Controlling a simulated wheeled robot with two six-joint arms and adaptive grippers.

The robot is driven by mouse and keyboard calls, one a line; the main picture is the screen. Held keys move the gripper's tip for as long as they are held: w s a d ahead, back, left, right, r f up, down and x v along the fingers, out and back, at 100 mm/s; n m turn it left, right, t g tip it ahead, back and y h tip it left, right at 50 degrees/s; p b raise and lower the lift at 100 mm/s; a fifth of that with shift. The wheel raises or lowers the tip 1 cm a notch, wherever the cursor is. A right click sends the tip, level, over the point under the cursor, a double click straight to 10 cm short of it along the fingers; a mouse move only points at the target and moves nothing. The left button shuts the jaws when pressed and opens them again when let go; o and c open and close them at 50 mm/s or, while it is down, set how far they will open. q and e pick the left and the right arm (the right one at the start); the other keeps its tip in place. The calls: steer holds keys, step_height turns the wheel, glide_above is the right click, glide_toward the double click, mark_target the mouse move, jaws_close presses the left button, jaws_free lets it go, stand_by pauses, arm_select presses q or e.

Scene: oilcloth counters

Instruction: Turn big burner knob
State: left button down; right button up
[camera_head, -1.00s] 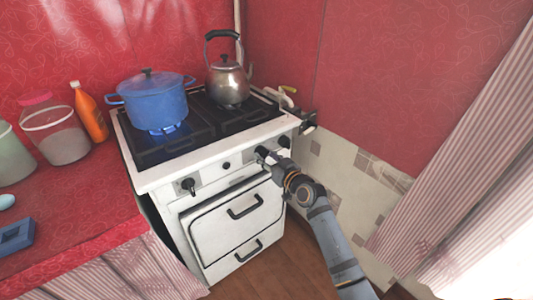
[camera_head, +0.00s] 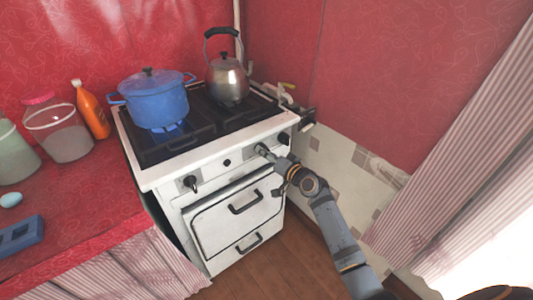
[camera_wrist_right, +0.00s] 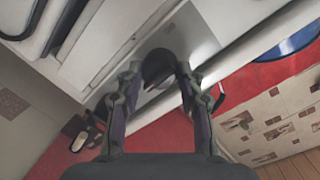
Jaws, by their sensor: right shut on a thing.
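The white stove (camera_head: 150,178) has black knobs along its front panel. My right gripper (camera_head: 264,151) reaches the panel from the lower right, between a small black knob (camera_head: 227,162) and the rightmost knob (camera_head: 284,138). In the right wrist view, my gripper (camera_wrist_right: 160,70) has its two fingers on either side of a dark rounded knob (camera_wrist_right: 157,66), shut on it. The fingers and wrist hide most of this knob in the head view. Another black knob (camera_head: 190,183) sits at the panel's left. My left gripper is not in view.
A blue pot (camera_head: 158,106) and a metal kettle (camera_head: 229,82) stand on the stove top. The oven door handle (camera_head: 245,207) sticks out below the panel. A red counter (camera_head: 85,215) holding an orange bottle (camera_head: 93,112) adjoins on the left. Tiled wall (camera_head: 340,165) is close on the right.

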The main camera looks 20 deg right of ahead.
steer(key=shift+f, duration=0.1)
stand_by(0.4)
steer(key=o, duration=1.2)
steer(key=shift+v, duration=6.05)
